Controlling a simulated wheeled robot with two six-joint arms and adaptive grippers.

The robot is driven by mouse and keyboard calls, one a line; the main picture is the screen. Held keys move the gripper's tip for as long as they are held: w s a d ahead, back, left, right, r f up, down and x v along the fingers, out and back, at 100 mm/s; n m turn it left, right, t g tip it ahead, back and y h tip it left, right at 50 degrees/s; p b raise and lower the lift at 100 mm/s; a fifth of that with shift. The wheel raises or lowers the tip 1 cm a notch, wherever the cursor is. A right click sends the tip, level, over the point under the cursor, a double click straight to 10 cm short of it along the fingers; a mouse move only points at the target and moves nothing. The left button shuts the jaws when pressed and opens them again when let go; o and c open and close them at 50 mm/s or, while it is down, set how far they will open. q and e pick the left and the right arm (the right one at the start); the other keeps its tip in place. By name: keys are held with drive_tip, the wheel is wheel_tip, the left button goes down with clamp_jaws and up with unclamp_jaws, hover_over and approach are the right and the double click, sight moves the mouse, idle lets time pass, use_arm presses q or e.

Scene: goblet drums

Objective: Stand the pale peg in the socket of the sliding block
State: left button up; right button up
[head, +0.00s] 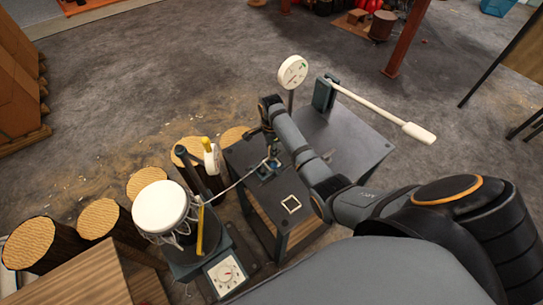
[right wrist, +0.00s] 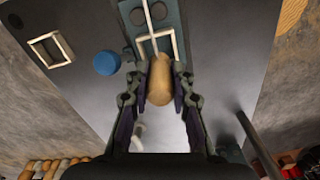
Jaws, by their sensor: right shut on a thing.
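My right gripper (head: 271,152) is over the dark table (head: 345,142), reaching in from the right. In the right wrist view, the fingers of my right gripper (right wrist: 161,82) are shut on the pale tan peg (right wrist: 160,85), with its rounded end towards the camera. Just beyond the peg is a blue-grey block (right wrist: 172,15) with dark round recesses and white bars, which looks like the sliding block. The peg covers part of it, and I cannot tell whether they touch. The peg is not clear in the head view. My left gripper is not in view.
A white square frame (head: 291,204) and a blue round piece (right wrist: 106,62) are on the table. A dial (head: 292,72) and a white-handled lever (head: 385,112) stand at its far side. A white-topped drum (head: 160,206) and log stumps (head: 104,218) stand left.

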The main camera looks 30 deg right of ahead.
wheel_tip(320, 180, down, 4)
drive_tip(key=shift+s+a+r, duration=0.1)
drive_tip(key=shift+a+r, duration=0.05)
drive_tip(key=shift+r, duration=0.05)
drive_tip(key=shift+f, duration=0.25)
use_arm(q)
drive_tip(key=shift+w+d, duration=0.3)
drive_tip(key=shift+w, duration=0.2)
use_arm(e)
drive_tip(key=o, duration=0.7)
drive_tip(key=shift+c, duration=0.2)
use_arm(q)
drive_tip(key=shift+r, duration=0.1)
use_arm(e)
drive_tip(key=shift+r, duration=0.15)
drive_tip(key=shift+r, duration=0.35)
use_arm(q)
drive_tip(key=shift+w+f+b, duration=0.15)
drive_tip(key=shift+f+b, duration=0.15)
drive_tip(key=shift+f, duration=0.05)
use_arm(e)
wheel_tip(320, 180, up, 11)
drive_tip(key=shift+r, duration=0.2)
